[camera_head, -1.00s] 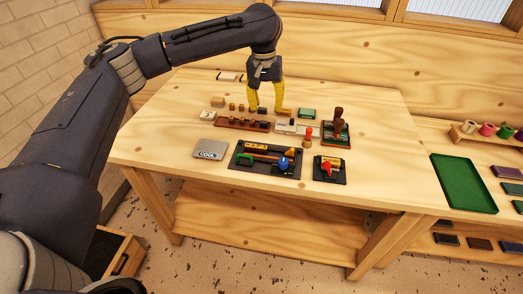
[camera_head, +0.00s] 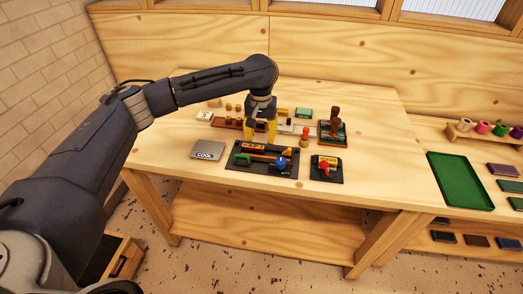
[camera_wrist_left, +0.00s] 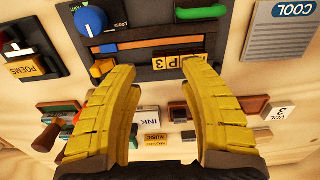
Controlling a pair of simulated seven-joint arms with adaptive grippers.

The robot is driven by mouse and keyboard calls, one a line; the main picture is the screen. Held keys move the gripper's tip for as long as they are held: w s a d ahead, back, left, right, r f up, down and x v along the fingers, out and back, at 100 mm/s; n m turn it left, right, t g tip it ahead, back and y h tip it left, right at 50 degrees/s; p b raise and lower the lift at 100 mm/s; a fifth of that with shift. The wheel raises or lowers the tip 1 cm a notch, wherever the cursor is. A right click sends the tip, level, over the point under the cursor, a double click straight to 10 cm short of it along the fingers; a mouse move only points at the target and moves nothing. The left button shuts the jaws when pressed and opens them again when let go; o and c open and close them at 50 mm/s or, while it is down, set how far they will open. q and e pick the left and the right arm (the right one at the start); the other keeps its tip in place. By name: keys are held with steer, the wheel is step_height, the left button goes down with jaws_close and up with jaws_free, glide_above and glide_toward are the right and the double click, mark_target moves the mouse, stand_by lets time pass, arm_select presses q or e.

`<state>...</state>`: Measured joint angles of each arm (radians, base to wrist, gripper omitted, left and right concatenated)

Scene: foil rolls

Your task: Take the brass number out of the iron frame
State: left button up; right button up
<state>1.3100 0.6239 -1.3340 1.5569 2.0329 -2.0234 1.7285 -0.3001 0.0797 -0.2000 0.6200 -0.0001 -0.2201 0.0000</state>
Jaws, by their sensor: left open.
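The iron frame (camera_head: 236,175) is a dark tray near the table's front, with a green handle (camera_head: 242,159) and a blue knob (camera_head: 281,162). The brass number (camera_wrist_left: 172,64), a small yellow plate reading about "P3", sits in the frame's slot beside an orange-brown strip (camera_wrist_left: 150,43). In the head view it is partly behind my gripper. My left gripper (camera_head: 261,140) is open and empty, pointing down over the frame's back edge. In the left wrist view its yellow fingertips (camera_wrist_left: 156,68) are on either side of the brass number, apart from each other. My right gripper is not in view.
A grey COOL plate (camera_head: 208,150) lies left of the frame, and a smaller dark holder with a red knob (camera_head: 324,168) stands to its right. Behind are a row of brown stamps (camera_head: 226,123), and a stamp rack (camera_head: 333,128). A green tray (camera_head: 459,180) lies far right.

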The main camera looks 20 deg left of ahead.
mark_target(261, 149)
arm_select(q)
steer(key=shift+f, duration=2.55)
steer(key=shift+s+f, duration=0.1)
steer(key=shift+f, duration=0.6)
